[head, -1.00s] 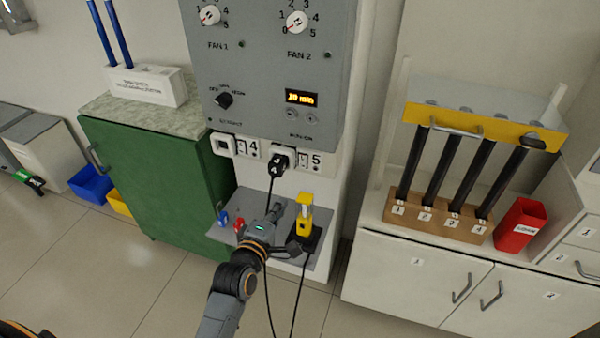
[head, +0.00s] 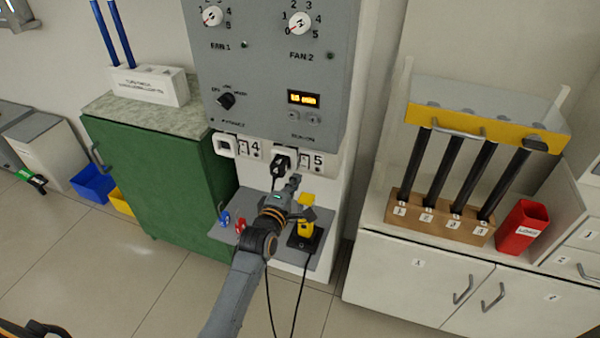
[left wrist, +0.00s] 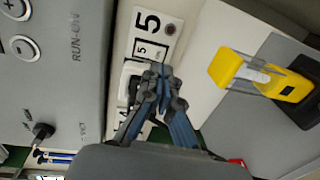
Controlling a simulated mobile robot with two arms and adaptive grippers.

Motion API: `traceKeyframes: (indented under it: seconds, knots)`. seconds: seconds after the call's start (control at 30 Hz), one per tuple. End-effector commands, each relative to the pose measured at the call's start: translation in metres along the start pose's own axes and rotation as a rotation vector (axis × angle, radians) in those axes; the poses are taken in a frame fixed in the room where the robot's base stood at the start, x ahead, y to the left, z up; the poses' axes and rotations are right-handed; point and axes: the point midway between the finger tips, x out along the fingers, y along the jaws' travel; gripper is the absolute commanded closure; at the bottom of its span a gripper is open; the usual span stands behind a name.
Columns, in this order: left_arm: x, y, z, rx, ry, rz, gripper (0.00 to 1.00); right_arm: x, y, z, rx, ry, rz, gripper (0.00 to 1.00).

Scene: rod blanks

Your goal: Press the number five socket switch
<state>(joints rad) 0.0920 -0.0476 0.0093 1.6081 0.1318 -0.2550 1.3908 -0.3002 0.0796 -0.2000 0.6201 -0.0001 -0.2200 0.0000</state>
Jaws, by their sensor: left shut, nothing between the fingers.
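The number five socket (head: 318,161) is a white plate low on the wall under the grey control panel, with a black plug (head: 281,160) in its left part. Its switch (head: 304,161) is to the right of the plug, beside the printed 5. In the left wrist view the big 5 (left wrist: 147,22) and the switch (left wrist: 151,51) show. My left gripper (head: 294,181) is shut and empty, just below the socket. In the left wrist view its closed fingertips (left wrist: 160,72) appear close to the switch; whether they touch anything I cannot tell. My right gripper is out of view.
The number four socket (head: 235,147) is to the left. The grey panel (head: 270,75) with knobs stands above. A yellow device (head: 306,222) on a black base stands on the grey shelf beside my arm. Cables hang below the plug. A green cabinet (head: 160,185) is at left.

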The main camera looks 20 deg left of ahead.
Motion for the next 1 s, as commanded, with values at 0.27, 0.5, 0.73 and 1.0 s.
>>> traceKeyframes:
  seconds: [0.27, 0.5, 0.73, 1.0]
  knots:
    - [0.038, 0.000, -0.001, 0.002, 0.000, 0.000, 1.00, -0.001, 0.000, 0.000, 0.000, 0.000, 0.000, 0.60]
    - [0.046, 0.000, 0.000, 0.000, 0.000, 0.000, 1.00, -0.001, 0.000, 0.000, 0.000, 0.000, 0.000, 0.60]
    - [0.046, 0.000, 0.000, 0.000, 0.000, 0.000, 1.00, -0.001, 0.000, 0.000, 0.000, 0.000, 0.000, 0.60]
    - [0.051, -0.002, 0.000, 0.000, 0.000, -0.001, 1.00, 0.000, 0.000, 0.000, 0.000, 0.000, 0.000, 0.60]
